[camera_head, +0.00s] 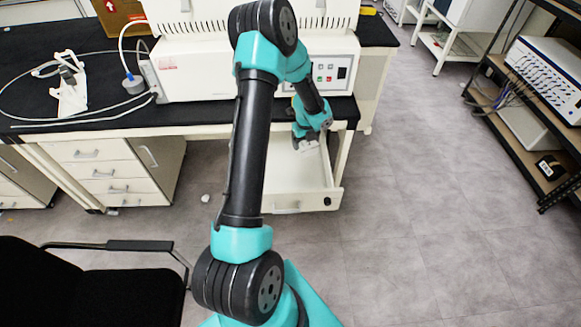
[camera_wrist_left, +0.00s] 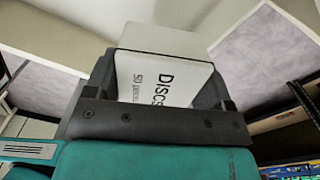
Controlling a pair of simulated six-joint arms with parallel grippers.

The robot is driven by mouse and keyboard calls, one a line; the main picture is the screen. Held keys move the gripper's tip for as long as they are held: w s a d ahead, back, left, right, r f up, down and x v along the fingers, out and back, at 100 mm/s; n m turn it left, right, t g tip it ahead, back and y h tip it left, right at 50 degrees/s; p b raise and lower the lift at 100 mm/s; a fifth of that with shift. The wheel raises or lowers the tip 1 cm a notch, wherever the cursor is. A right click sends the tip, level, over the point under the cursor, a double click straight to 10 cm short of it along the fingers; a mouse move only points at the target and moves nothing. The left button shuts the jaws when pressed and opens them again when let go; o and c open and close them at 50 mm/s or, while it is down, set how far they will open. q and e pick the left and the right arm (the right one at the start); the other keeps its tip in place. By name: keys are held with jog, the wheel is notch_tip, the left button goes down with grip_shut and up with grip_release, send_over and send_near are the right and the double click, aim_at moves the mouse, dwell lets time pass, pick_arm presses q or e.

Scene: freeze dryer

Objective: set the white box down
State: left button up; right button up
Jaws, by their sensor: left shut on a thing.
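The white box (camera_wrist_left: 165,75), printed with "Discs", is held between the dark fingers of my left gripper, as the left wrist view shows. In the head view my left gripper (camera_head: 305,142) is small and far off, over the open cream drawer (camera_head: 325,198) below the bench top. The box is hard to make out there against the pale drawer. I cannot tell whether the box touches the drawer. My right gripper is not in view.
The freeze dryer (camera_head: 210,78) stands on the black bench (camera_head: 95,108) above the drawer. A white stand (camera_head: 68,88) with tubing is at the left. A black chair (camera_head: 90,290) is at the lower left. A shelf rack (camera_head: 520,140) is at the right.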

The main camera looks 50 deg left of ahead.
pick_arm(q)
notch_tip(320, 180, down, 14)
jog(key=shift+r, duration=0.25)
jog(key=shift+f, duration=2)
jog(key=shift+f, duration=0.1)
jog(key=o, duration=0.9)
notch_tip(320, 180, up, 12)
